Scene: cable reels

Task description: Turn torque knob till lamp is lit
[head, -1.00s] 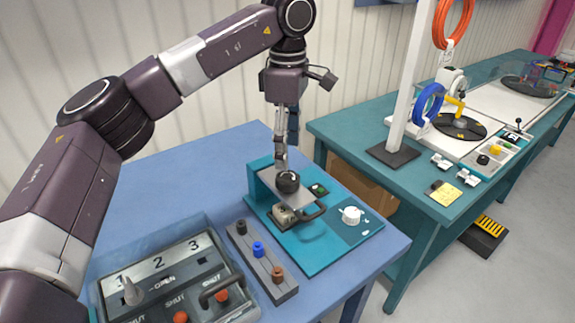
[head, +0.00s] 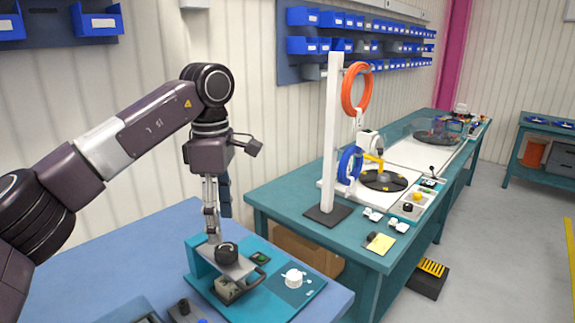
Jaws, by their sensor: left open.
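A teal fixture (head: 268,304) stands on the blue bench at the lower middle. It carries a metal plate with a round black knob (head: 228,253) on top, a white knob (head: 293,278) at its right, and a small dark box with a green spot (head: 260,258). I cannot tell whether that green spot is a lit lamp, or which knob is the torque knob. My left gripper (head: 213,236) points down beside and just behind the black knob. It is open, seen edge-on; whether it touches the knob is unclear. My right gripper is not in view.
A dark handle (head: 244,292) juts at the fixture's front. The blue bench (head: 90,270) is clear at left. A teal table (head: 290,205) to the right holds a white post (head: 330,140), cable reels and a yellow note (head: 381,243). Blue bins hang on the wall.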

